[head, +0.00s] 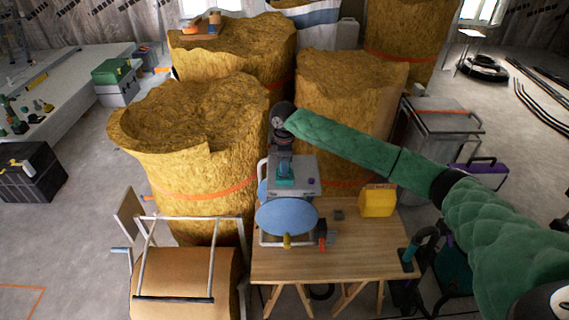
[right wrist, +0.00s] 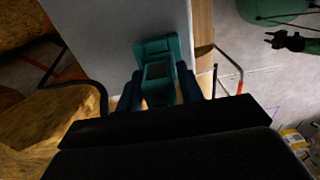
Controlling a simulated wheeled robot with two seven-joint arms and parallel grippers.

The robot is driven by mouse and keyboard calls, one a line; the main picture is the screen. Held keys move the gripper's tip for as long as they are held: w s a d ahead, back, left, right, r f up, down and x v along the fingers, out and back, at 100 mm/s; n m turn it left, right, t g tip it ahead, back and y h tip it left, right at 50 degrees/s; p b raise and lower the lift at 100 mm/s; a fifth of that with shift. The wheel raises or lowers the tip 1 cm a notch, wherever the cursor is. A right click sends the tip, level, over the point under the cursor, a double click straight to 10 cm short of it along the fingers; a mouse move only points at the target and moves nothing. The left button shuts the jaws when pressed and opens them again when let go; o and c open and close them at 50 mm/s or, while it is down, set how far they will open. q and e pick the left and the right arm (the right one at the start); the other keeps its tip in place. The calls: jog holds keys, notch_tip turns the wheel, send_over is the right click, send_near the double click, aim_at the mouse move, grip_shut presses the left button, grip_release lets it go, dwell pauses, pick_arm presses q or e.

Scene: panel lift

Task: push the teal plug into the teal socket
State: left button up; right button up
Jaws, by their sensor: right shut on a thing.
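The grey box (head: 307,166) stands on the wooden table, with a teal part on its top, directly below my right gripper (head: 285,160). In the right wrist view, the teal plug (right wrist: 158,90) is between the blue fingers of my right gripper (right wrist: 160,95), which is shut on it. The teal socket (right wrist: 154,48) is on the grey surface just beyond the plug. Plug and socket overlap in this view; I cannot tell how far the plug is in. My left gripper does not show in the head view.
The wooden table (head: 350,262) also carries a yellow case (head: 377,201). A blue disc (head: 286,216) is in front of the grey box. Large straw-coloured rolls (head: 190,150) stand close behind and left.

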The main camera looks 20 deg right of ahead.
jog(key=shift+f, duration=0.55)
dwell(0.4)
jog(key=o, duration=1)
